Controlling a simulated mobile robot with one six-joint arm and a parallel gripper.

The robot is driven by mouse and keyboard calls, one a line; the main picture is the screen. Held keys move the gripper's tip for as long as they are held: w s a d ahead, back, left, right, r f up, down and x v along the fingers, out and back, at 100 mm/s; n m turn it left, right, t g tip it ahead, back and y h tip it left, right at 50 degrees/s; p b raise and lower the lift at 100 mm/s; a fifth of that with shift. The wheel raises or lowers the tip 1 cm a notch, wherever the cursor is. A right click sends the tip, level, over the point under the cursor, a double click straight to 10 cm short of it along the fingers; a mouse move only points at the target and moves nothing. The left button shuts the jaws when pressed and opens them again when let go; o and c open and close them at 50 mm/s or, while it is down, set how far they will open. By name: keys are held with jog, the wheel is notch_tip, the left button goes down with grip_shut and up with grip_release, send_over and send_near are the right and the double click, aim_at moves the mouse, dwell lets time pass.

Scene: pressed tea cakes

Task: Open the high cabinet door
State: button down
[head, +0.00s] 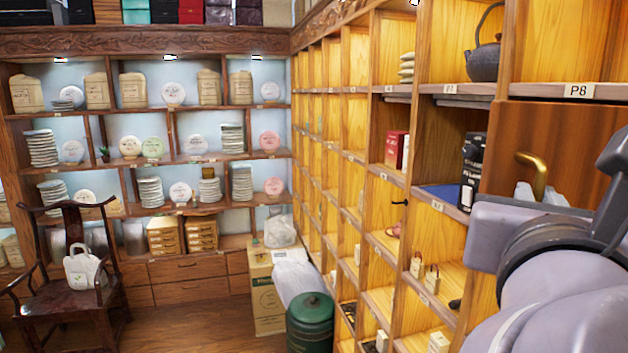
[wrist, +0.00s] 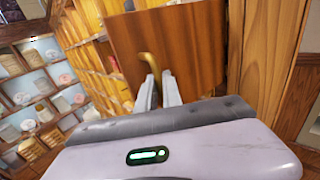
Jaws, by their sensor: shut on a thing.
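The high cabinet door (head: 590,145) is a reddish-brown wooden panel below the P8 label at the right of the head view. It also fills the upper middle of the wrist view (wrist: 190,45). Its curved brass handle (head: 538,170) also shows in the wrist view (wrist: 149,66). My gripper (head: 527,191) is at the lower part of the handle. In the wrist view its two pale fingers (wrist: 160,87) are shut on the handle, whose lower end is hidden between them.
Open yellow wooden shelf compartments (head: 440,120) run along the wall left of the door. A black box (head: 471,180) stands in one close to my gripper. A dark teapot (head: 483,50) sits above. A green canister (head: 310,322) and a chair (head: 75,265) stand on the floor.

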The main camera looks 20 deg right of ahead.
jog(key=shift+s, duration=0.2)
jog(key=c, duration=1.5)
grip_release()
jog(key=shift+d, duration=0.1)
